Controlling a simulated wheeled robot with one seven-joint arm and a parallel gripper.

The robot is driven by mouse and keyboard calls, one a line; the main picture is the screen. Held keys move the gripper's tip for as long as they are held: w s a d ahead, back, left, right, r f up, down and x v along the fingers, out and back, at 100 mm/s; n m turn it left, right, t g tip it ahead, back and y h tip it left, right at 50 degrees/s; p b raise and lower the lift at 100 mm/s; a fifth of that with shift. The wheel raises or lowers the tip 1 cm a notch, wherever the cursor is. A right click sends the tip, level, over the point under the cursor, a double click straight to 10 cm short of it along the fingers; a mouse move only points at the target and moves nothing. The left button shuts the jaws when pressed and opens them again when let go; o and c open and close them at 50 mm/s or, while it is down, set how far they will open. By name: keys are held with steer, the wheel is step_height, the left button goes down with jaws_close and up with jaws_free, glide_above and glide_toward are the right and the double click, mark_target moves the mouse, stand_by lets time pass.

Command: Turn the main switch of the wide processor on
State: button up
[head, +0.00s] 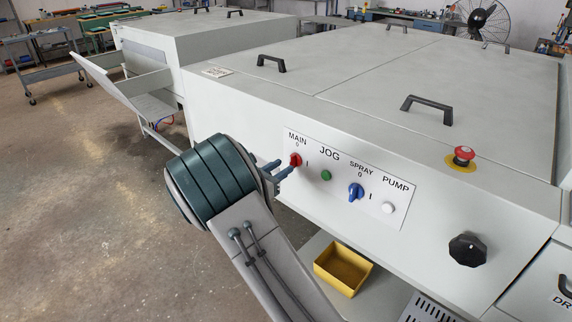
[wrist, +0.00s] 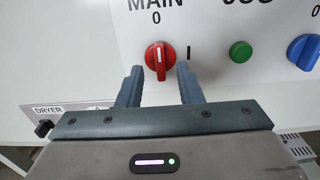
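The wide processor (head: 250,110) is the large light-grey machine with a white control panel on its front. Its main switch (head: 296,160) is a red rotary knob under the label MAIN, with marks 0 above and I to the right. In the wrist view the red knob (wrist: 159,60) stands near upright, its pointer toward 0. My gripper (head: 279,170) is in front of the panel at the knob. In the wrist view the open fingers (wrist: 161,75) stand either side of the knob's lower end, with gaps visible. Whether they touch it cannot be told.
Right of the switch are a green JOG button (head: 326,175), a blue SPRAY switch (head: 355,191) and a white PUMP button (head: 387,208). A red emergency button (head: 464,154) and a black knob (head: 467,250) are further right. A yellow bin (head: 343,268) sits below.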

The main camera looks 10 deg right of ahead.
mark_target(293, 161)
steer(key=shift+x, duration=1.5)
steer(key=shift+c, duration=0.3)
jaws_close()
